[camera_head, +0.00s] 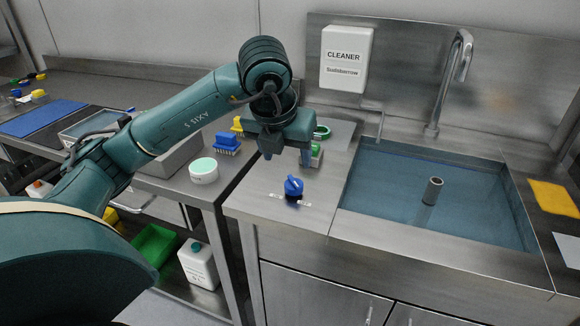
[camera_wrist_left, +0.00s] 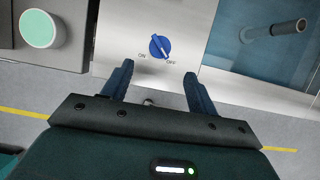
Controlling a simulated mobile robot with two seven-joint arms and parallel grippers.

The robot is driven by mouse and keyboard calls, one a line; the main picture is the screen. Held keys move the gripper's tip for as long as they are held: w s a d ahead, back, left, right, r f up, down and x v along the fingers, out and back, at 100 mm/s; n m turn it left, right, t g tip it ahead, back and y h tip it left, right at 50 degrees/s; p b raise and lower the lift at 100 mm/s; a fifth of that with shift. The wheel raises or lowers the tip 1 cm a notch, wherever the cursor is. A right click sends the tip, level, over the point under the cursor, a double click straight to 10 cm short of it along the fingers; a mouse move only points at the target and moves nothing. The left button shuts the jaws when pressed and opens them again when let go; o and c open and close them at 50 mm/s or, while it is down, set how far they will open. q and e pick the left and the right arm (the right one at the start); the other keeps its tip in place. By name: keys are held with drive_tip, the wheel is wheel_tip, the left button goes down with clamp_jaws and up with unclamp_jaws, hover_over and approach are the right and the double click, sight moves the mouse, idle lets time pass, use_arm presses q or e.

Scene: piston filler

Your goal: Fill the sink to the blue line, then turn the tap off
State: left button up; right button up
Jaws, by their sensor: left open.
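The steel sink (camera_head: 520,180) at the right looks bluish inside, as if holding water; I cannot make out a blue line or the exact level. A grey standpipe (camera_head: 432,191) stands in it and shows in the wrist view (camera_wrist_left: 275,30). The tap spout (camera_head: 443,85) arches over the sink, with no stream visible. The blue tap knob (camera_head: 293,186) sits on the counter left of the sink. In the wrist view, the knob (camera_wrist_left: 160,46) has a slanted white mark whose lower end lies near "OFF". My left gripper (camera_head: 287,156) is open and empty above the knob, apart from it.
A green-and-white brush (camera_head: 315,156) lies behind the knob. A blue brush (camera_head: 227,143) and a round tub with a mint lid (camera_head: 203,170) stand on the left counter. A yellow cloth (camera_head: 553,198) lies right of the sink. A cleaner dispenser (camera_head: 345,58) hangs behind.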

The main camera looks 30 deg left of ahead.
use_arm(q)
drive_tip(key=shift+v, duration=1.4)
